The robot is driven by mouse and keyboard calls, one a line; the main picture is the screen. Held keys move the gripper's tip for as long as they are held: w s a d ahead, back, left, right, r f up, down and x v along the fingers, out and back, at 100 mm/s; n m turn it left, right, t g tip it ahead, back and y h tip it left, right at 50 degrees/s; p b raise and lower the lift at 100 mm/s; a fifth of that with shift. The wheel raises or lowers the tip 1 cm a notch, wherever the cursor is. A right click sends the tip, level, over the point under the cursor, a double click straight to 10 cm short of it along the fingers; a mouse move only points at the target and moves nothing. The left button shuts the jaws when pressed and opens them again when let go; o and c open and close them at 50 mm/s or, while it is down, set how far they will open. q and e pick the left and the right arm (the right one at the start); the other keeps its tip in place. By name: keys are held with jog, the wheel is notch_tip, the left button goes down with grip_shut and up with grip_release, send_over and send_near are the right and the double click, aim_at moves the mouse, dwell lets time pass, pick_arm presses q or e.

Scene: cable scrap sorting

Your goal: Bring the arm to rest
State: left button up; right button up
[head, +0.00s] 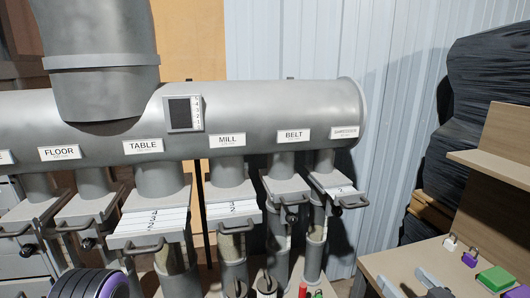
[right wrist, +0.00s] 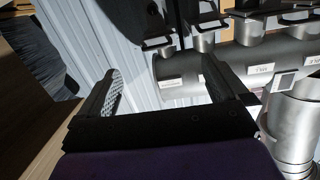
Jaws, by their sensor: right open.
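My right gripper (head: 410,284) shows at the bottom right of the head view as two grey fingers, spread apart over the bench. In the right wrist view its two fingers (right wrist: 161,68) stand wide apart, with nothing between them. The fingers point toward the grey duct and the corrugated wall, and no contact shows. My left gripper does not show in either view.
A wooden bench (head: 372,265) holds a white padlock (head: 450,242), a purple padlock (head: 471,258) and a green block (head: 495,279). A grey duct (head: 255,108) with labelled, handled slide gates spans the left and middle. Black-wrapped stacks (head: 480,75) stand at right.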

jog(key=s+f+m+g+h, duration=0.25)
jog(key=s+f+g, duration=0.2)
jog(key=f, duration=0.65)
jog(key=s+f+m+g+h, duration=0.25)
jog(key=s+f, duration=0.25)
jog(key=f, duration=0.6)
jog(key=s+f+m+g, duration=0.1)
jog(key=s+f+g, duration=0.2)
jog(key=s+f, duration=0.2)
jog(key=s+f+m+g+h, duration=0.1)
jog(key=s+f, duration=0.5)
jog(key=s, duration=0.6)
jog(key=shift+s+a+f+m+g+h, duration=0.15)
jog(key=shift+s+a+m+g+h, duration=0.25)
jog(key=shift+m+g, duration=0.55)
jog(key=shift+w+n+g, duration=0.15)
jog(key=shift+n+g, duration=0.1)
